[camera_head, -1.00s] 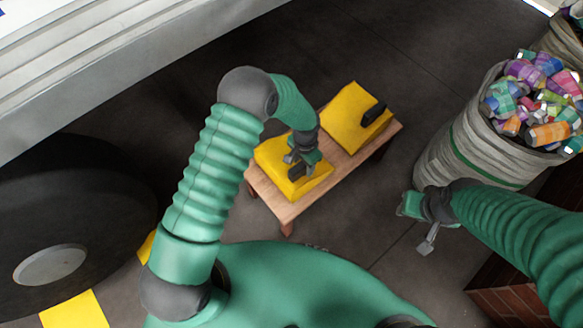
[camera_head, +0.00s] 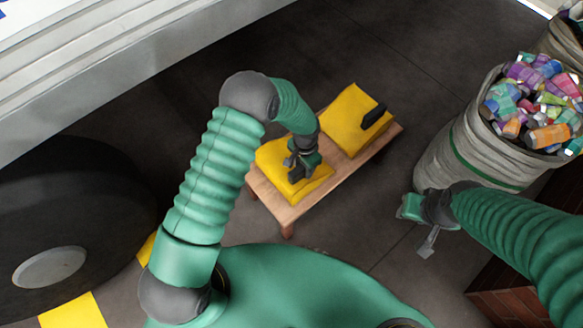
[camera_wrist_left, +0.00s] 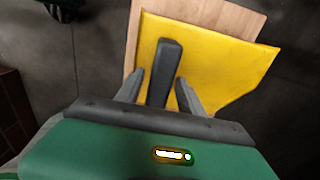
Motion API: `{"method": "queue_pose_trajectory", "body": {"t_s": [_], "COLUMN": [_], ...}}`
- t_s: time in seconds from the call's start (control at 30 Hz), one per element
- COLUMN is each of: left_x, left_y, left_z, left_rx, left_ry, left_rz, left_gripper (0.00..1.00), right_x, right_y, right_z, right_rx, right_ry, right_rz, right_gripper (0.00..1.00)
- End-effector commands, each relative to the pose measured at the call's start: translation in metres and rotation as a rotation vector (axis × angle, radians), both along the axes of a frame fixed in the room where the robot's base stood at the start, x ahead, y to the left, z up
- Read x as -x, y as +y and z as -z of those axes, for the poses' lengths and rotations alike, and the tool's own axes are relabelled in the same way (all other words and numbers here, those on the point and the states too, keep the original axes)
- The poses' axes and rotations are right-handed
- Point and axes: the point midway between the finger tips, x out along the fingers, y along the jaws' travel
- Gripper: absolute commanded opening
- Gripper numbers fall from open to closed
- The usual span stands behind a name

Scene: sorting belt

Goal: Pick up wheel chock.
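Two yellow wheel chocks with dark handles are on a small wooden table. The near-left chock (camera_head: 272,157) is under my left gripper (camera_head: 297,173) and partly hidden by it. The far-right chock (camera_head: 351,120) stands clear of it. In the left wrist view, my left gripper (camera_wrist_left: 160,78) is open, with one finger on each side of the dark handle (camera_wrist_left: 166,58) of the yellow chock (camera_wrist_left: 225,65). Small gaps show between fingers and handle. My right gripper (camera_head: 425,222) hangs at the right, away from the table; its opening is unclear.
The wooden table (camera_head: 290,212) stands on a dark floor. A large black wheel (camera_head: 100,190) is at the left, below a grey vehicle side (camera_head: 120,55). A sack (camera_head: 455,145) full of colourful cans is at the right. Open floor lies behind the table.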

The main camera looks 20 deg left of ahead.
Motion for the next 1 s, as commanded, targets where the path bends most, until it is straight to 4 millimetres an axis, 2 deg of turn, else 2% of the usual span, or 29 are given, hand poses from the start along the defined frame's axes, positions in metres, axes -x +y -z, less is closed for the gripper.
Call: {"method": "queue_pose_trajectory", "body": {"t_s": [0.03, 0.3, 0.33, 0.77, 1.0], "left_x": [0.000, 0.000, 0.000, -0.001, -0.001], "left_y": [0.000, 0.000, 0.000, 0.000, 0.000], "left_z": [0.000, 0.000, 0.000, -0.003, -0.019], "left_rx": [0.000, 0.000, 0.000, 0.001, 0.000], "left_ry": [0.000, 0.000, 0.000, -0.003, -0.002], "left_rz": [0.000, 0.000, 0.000, 0.000, 0.000], "left_gripper": [0.37, 0.02, 0.00, 0.00, 0.00], "right_x": [0.000, 0.000, 0.000, 0.000, 0.000], "right_y": [0.000, 0.000, 0.000, 0.000, 0.000], "right_z": [0.000, 0.000, 0.000, 0.000, -0.008], "right_rx": [0.000, 0.000, 0.000, 0.000, 0.000], "right_ry": [0.000, 0.000, 0.000, 0.000, 0.000], "right_rz": [0.000, 0.000, 0.000, 0.000, 0.000], "right_gripper": [0.36, 0.36, 0.36, 0.36, 0.36]}}
